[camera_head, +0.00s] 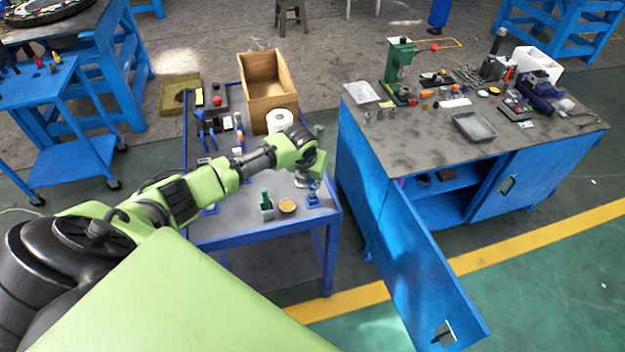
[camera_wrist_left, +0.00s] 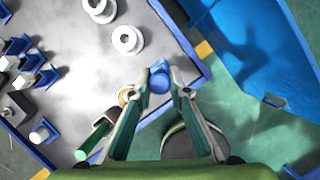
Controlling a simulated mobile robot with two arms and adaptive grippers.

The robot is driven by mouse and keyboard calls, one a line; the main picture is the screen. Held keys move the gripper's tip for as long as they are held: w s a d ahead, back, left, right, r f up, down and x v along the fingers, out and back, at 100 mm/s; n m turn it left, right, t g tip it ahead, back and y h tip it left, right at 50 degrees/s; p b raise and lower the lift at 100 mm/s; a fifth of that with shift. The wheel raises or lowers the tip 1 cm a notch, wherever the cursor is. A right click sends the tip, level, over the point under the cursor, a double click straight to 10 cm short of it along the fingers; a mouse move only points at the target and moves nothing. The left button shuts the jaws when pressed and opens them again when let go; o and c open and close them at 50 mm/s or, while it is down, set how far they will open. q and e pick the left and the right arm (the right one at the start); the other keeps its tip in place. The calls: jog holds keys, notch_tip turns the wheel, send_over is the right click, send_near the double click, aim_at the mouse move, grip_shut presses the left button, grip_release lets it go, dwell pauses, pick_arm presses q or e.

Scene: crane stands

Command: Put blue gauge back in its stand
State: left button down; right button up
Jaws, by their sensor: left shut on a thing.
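My left gripper (camera_head: 313,180) is over the right front part of the blue-framed table. In the left wrist view its two fingers (camera_wrist_left: 164,82) are closed around a blue, rounded piece that looks like the blue gauge (camera_wrist_left: 158,84). The gauge also shows as a small blue piece (camera_head: 313,194) below the wrist in the head view. Whether it touches the table is hard to tell. Small blue stands (camera_wrist_left: 26,72) with white parts sit at the left of the left wrist view; I cannot tell which is the gauge's stand. My right gripper is not in view.
A green-handled item in a grey holder (camera_head: 266,208) and a round tan dish (camera_head: 287,206) stand close by. White rings (camera_wrist_left: 127,40) lie on the table. A wooden box (camera_head: 268,88) stands behind. The blue workbench (camera_head: 400,140) with an open door is to the right.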

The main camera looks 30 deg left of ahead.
pick_arm(q)
jog(key=shift+f+b, duration=0.85)
jog(key=shift+f, duration=0.6)
jog(key=c, duration=1.8)
grip_release()
jog(key=p+v, duration=0.5)
jog(key=p, duration=0.1)
jog(key=v, duration=1.2)
jog(key=shift+s, duration=0.1)
